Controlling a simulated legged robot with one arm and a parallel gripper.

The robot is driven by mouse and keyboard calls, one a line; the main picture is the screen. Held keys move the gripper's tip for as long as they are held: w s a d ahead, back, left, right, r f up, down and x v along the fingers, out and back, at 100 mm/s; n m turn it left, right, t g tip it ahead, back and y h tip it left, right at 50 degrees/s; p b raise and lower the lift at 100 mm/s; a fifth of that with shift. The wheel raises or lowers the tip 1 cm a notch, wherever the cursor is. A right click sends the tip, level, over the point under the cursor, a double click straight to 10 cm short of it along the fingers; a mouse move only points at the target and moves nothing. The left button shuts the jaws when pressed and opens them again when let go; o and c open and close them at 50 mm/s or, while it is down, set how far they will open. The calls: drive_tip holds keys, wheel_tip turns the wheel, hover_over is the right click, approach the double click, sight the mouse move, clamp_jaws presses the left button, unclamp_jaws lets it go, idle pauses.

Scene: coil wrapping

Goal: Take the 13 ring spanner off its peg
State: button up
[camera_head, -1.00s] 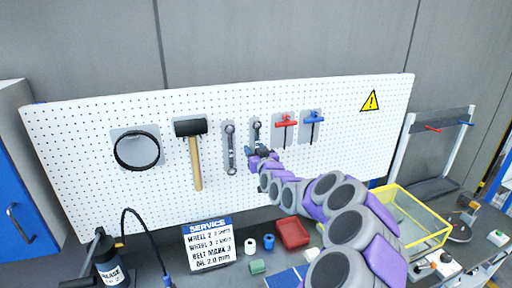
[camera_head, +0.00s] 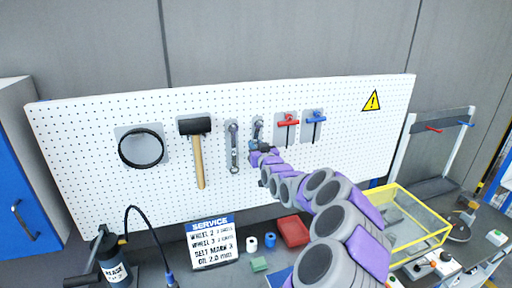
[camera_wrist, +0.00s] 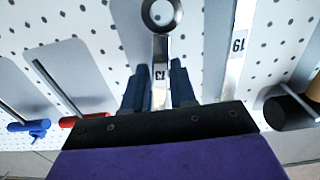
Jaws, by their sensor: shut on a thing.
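The 13 ring spanner (camera_head: 258,127) is at the pegboard, on a grey backing between the 19 spanner (camera_head: 234,148) and the red T-handle tool (camera_head: 288,121). In the wrist view the 13 spanner (camera_wrist: 161,45) shows its ring at the top edge and a "13" mark on its shank. My gripper (camera_head: 257,148) is at its lower shank. In the wrist view my gripper's (camera_wrist: 158,78) dark fingers lie on both sides of the shank, shut on it. The lower end is hidden by my gripper. I cannot tell whether the peg is still inside the ring.
The 19 spanner (camera_wrist: 238,50) hangs close beside my gripper. A blue T-handle tool (camera_head: 314,118), a mallet (camera_head: 197,150) and a black ring (camera_head: 122,150) hang on the pegboard (camera_head: 75,130).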

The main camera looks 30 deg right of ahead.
drive_tip(key=shift+s+d+f, duration=0.1)
drive_tip(key=shift+d+f, duration=0.1)
drive_tip(key=shift+d, duration=0.6)
drive_tip(key=shift+d+f, duration=0.15)
drive_tip(key=shift+d, duration=0.6)
clamp_jaws()
drive_tip(key=shift+a, duration=0.75)
drive_tip(key=shift+o, duration=0.2)
unclamp_jaws()
drive_tip(key=shift+a, duration=0.1)
drive_tip(key=shift+r, duration=0.1)
clamp_jaws()
drive_tip(key=shift+d, duration=0.45)
drive_tip(key=shift+a+r, duration=0.1)
drive_tip(key=shift+r, duration=0.15)
drive_tip(key=shift+b, duration=0.45)
